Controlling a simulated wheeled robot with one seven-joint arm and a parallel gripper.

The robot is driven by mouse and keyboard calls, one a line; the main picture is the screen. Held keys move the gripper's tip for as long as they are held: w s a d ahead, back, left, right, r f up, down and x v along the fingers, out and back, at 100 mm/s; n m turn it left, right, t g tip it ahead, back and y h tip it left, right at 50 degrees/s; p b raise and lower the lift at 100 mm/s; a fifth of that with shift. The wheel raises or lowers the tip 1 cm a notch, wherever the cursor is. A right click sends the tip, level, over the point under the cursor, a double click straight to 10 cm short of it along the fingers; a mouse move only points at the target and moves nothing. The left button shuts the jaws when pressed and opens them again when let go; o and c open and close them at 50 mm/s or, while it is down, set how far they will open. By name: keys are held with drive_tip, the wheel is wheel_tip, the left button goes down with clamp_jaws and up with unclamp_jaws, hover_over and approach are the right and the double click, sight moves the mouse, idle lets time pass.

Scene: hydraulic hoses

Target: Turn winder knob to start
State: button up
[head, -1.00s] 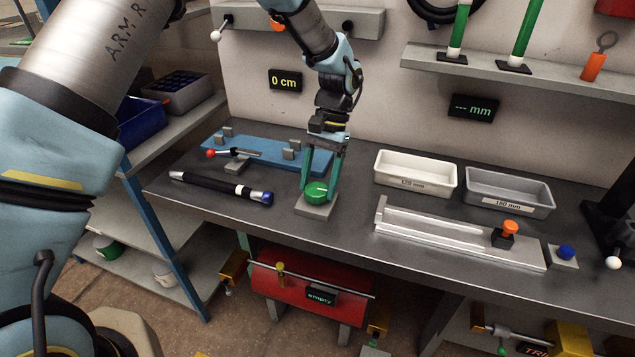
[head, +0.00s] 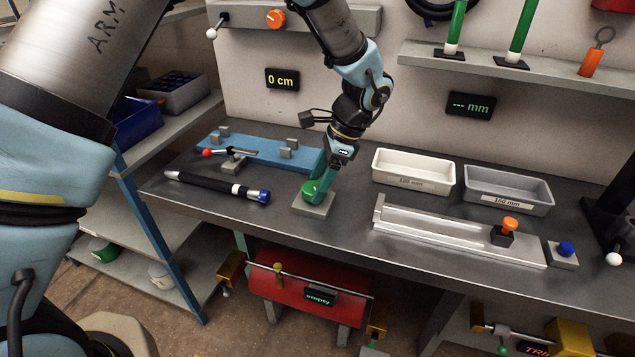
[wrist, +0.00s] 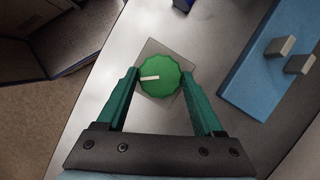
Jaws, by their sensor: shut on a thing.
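The green scalloped knob (head: 310,188) sits on a small square grey base plate (head: 313,208) on the bench. It also shows in the wrist view (wrist: 160,86), where its white pointer mark points left. My gripper (head: 318,187) is shut on the knob, with one green finger on each side of it, as the wrist view also shows (wrist: 160,77). In the head view the fingers lean in from the upper right and partly cover the knob. No start label can be made out on the plate.
A blue fixture (head: 262,153) with a red-ended lever stands behind the knob. A black hose (head: 205,186) with a blue end lies left of it. White (head: 413,171) and grey (head: 508,190) trays and a metal channel (head: 450,238) are to the right. A display (head: 282,79) reads 0 cm.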

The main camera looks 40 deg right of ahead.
drive_tip(key=m+t+h, duration=0.1)
drive_tip(key=m, duration=0.2)
drive_tip(key=shift+s+m, duration=0.1)
drive_tip(key=shift+m, duration=0.3)
drive_tip(key=shift+a+m+t+h+b, duration=0.15)
drive_tip(key=shift+m+t+h+b, duration=0.35)
drive_tip(key=shift+m, duration=1.3)
drive_tip(key=o, duration=1.4)
drive_tip(key=shift+s, duration=0.1)
drive_tip(key=b+v, duration=0.1)
drive_tip(key=v, duration=0.9)
drive_tip(key=shift+a+r+b, duration=0.15)
drive_tip(key=shift+r+b, duration=0.25)
drive_tip(key=shift+r, duration=0.05)
